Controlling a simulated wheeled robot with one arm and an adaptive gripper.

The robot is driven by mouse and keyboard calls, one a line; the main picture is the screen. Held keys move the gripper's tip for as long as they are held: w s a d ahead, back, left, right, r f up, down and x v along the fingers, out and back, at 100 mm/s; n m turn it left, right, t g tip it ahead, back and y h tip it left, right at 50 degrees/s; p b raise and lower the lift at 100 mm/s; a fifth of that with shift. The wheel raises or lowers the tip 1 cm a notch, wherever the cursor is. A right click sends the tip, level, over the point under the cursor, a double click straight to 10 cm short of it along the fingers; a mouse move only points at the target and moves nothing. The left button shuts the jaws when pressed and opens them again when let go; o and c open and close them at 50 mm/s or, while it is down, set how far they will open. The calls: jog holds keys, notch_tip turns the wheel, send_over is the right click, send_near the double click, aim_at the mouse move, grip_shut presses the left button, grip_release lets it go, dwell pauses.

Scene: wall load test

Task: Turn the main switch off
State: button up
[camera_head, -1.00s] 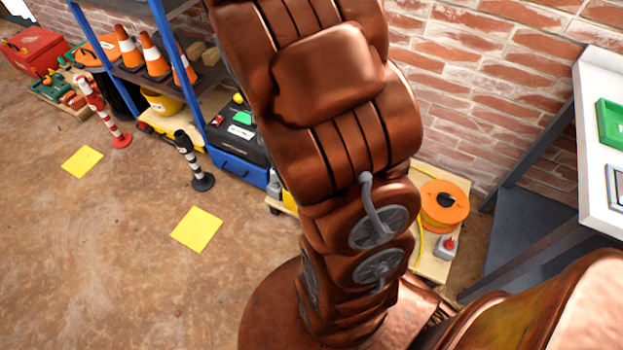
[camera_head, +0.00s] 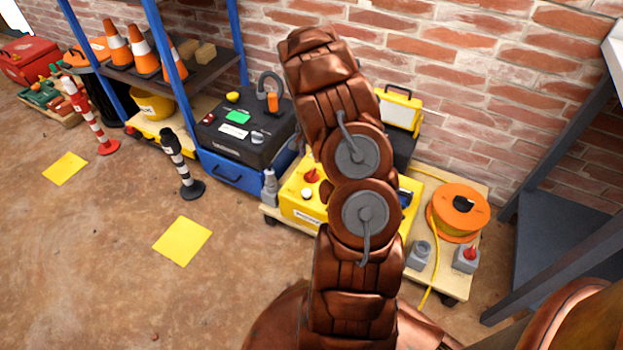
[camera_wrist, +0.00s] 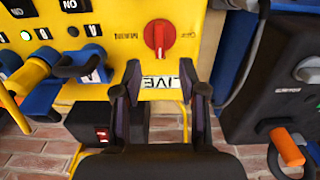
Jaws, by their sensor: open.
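In the head view, a yellow box (camera_head: 300,208) with a red knob (camera_head: 311,175) stands on a low wooden cart, partly hidden by my arm. My gripper is hidden there.
Blue plugs (camera_wrist: 90,72) and a black box with a red rocker (camera_wrist: 101,133) are left of my gripper. A black case (camera_wrist: 285,75) with an orange-grey shackle (camera_wrist: 287,147) is at right. An orange cable reel (camera_head: 457,212) shares the cart (camera_head: 452,285). Open floor lies left.

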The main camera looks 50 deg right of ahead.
aim_at(311, 172)
jog(key=shift+d+f, duration=0.15)
jog(key=shift+f, duration=0.45)
jog(key=shift+d+f, duration=0.15)
jog(key=shift+f, duration=0.45)
notch_tip(311, 172, down, 7)
jog(key=shift+f+b, duration=0.1)
jog(key=shift+b, duration=1.05)
jog(key=shift+c, duration=0.3)
grip_shut()
